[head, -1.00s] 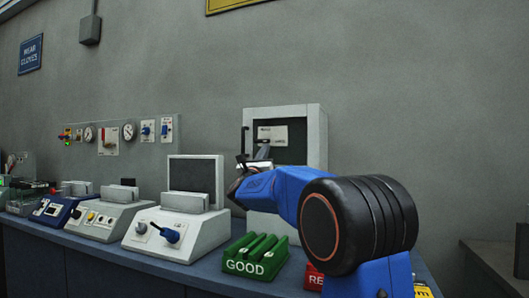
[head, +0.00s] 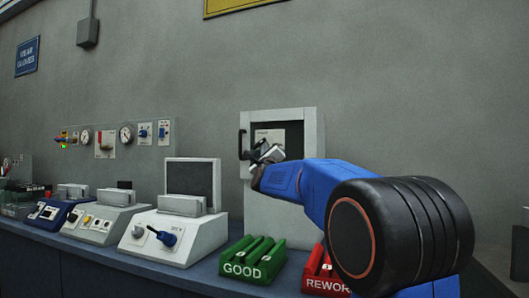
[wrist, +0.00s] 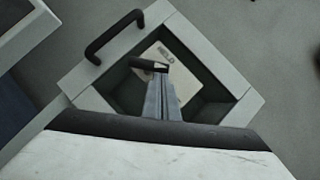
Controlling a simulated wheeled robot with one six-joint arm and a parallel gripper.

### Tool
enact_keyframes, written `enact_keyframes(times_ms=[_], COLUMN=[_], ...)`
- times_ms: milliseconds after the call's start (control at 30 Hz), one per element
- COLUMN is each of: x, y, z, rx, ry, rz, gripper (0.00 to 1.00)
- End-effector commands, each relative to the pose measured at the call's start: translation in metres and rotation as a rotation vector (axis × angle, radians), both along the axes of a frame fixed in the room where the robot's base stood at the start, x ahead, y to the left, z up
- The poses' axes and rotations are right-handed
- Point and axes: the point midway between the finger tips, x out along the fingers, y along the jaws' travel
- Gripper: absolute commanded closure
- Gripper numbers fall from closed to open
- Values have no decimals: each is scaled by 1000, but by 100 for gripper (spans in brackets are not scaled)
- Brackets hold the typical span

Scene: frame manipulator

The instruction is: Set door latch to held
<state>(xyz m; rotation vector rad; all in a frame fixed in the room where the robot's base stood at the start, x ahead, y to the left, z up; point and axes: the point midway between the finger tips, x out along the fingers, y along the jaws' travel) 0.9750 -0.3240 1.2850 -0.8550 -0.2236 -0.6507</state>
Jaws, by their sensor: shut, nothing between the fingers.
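The door unit is a pale cabinet (head: 279,205) with a square frame around a dark recessed panel. A black pull handle (head: 242,144) is on its left side, and the handle also shows in the wrist view (wrist: 113,35). A light plate (wrist: 172,62) with lettering, which seems to read HELD, lies inside the frame. My gripper (head: 268,151) is in front of the panel, fingers shut and empty. In the wrist view its grey fingers (wrist: 161,98) point at the plate. A short dark bar (wrist: 148,65), perhaps the latch lever, is at the fingertips; I cannot tell if they touch.
A green GOOD tray (head: 252,260) and a red REWORK tray (head: 325,275) stand on the bench before the cabinet. A white device with a blue knob (head: 172,238) and other instruments are to the left. Gauges hang on the wall panel (head: 113,150).

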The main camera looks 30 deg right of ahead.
Motion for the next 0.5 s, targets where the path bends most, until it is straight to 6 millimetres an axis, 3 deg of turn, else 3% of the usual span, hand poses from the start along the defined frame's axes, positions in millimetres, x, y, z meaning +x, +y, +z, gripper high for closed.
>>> enact_keyframes(times_ms=[500], x=[-2], y=[-2], z=[20], rx=[-251], ry=[322], rz=[0], gripper=[100])
